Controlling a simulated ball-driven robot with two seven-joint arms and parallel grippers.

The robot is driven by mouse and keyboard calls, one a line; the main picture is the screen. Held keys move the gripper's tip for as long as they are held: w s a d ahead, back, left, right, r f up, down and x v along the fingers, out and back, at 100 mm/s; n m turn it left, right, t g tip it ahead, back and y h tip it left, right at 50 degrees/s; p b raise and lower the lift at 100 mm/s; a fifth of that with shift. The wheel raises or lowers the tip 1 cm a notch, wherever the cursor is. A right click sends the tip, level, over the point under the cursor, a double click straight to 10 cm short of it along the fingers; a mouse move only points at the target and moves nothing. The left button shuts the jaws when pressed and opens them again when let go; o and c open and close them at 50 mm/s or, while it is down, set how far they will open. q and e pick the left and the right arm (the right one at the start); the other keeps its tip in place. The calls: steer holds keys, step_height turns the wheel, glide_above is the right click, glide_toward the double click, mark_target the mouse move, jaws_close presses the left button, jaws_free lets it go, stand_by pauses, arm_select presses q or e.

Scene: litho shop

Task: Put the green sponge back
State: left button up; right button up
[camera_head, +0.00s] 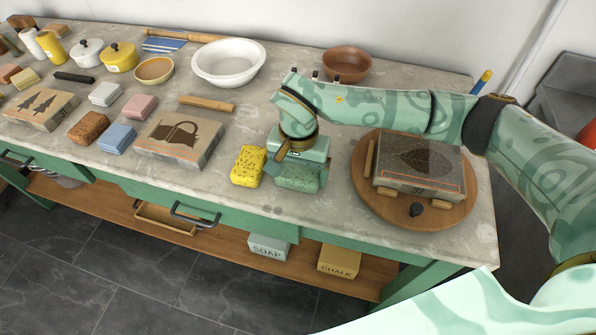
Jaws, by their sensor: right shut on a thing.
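The green sponge (297,179) is dark-speckled and sits at the front part of the grey stone worktop, right of the yellow sponge (248,166). My right gripper (299,170) comes down over it from above and is shut on it, with fingers at its sides. The gripper hides part of its top. The sponge is at or just above the worktop; I cannot tell whether it touches. The two sponges are very close together. My left gripper is not in view.
Right of the gripper, a round wooden board (420,215) carries a stone with a leaf print (424,160). Left stand another printed stone (180,138) and several coloured blocks. A white basin (228,65) and a brown bowl (347,64) are behind. The front edge below the sponges is clear.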

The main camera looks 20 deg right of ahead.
mark_target(299, 171)
steer(key=shift+f, duration=0.2)
steer(key=o, duration=0.7)
step_height(299, 171, up, 12)
steer(key=p, duration=0.3)
steer(key=shift+r, duration=0.1)
